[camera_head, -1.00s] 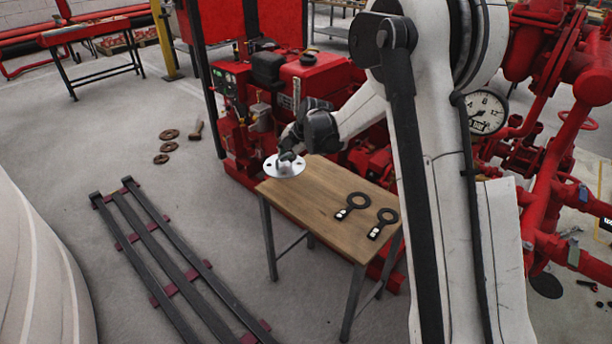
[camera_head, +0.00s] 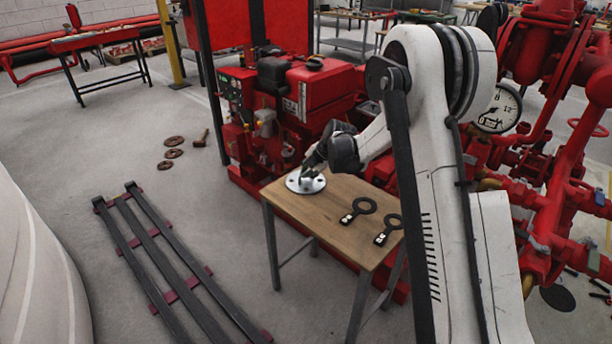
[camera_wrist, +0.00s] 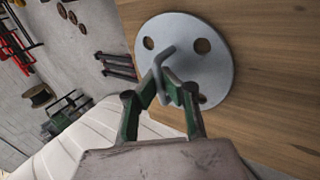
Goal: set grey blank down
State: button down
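The grey blank (camera_head: 306,183) is a round flat disc with several holes and a bent handle in its middle. It lies level at the back left corner of the wooden table (camera_head: 318,212), on or just above the top; I cannot tell if it touches. In the wrist view the blank (camera_wrist: 215,65) reaches the table's edge. My gripper (camera_wrist: 161,80) is at its handle, with one finger on each side, and appears shut on it. In the head view my gripper (camera_head: 312,168) is small and partly hidden by my wrist.
Two black ring-ended tools (camera_head: 358,210) (camera_head: 389,229) lie on the table to the right of the blank. A red engine (camera_head: 300,95) stands close behind the table. Black rails (camera_head: 150,250) lie on the floor at left. The table's middle is clear.

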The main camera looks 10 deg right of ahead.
jog(key=c, duration=2.5)
grip_release()
jog(key=o, duration=0.6)
